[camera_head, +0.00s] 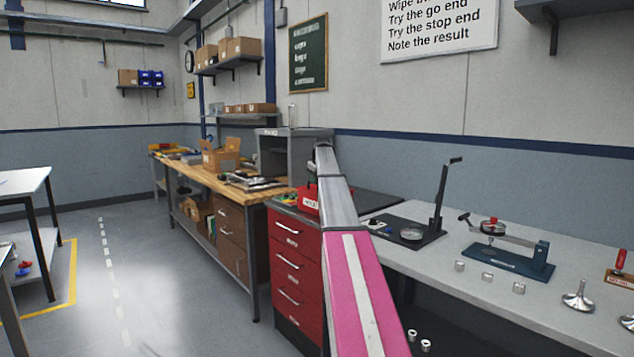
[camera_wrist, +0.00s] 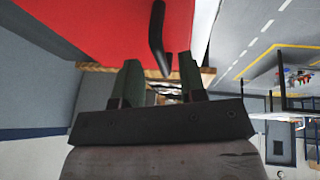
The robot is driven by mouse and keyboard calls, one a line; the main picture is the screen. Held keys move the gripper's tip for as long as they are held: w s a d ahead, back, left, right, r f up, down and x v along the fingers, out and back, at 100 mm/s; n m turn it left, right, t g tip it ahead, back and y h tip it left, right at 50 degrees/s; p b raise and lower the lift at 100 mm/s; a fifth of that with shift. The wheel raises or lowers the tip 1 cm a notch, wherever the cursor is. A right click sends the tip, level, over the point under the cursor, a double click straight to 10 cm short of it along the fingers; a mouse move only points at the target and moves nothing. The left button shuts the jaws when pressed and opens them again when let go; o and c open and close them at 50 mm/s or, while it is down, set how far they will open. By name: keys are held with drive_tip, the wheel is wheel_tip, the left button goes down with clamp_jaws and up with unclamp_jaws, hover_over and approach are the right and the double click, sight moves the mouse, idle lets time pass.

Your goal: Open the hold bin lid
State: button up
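The hold bin (camera_head: 308,201) is a small red box with a white label. It sits on top of the red drawer cabinet, partly hidden behind my arm in the head view. In the wrist view a large red surface (camera_wrist: 90,30), seemingly the bin, fills the upper left. A black bar-like handle (camera_wrist: 157,38) stands out in front of it. My gripper (camera_wrist: 161,82) is open, its two dark green fingers apart. The handle's lower end shows near the gap between the fingertips; I cannot tell whether it touches them. The head view does not show my gripper clearly.
A grey open-fronted cabinet (camera_head: 285,157) stands behind the bin. The red drawer cabinet (camera_head: 292,262) stands between a wooden workbench (camera_head: 240,185) and a grey bench (camera_head: 450,264) with gauges and small metal parts.

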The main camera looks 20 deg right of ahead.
drive_tip(key=shift+w+f, duration=0.2)
drive_tip(key=shift+f, duration=0.25)
clamp_jaws()
drive_tip(key=shift+r, duration=0.1)
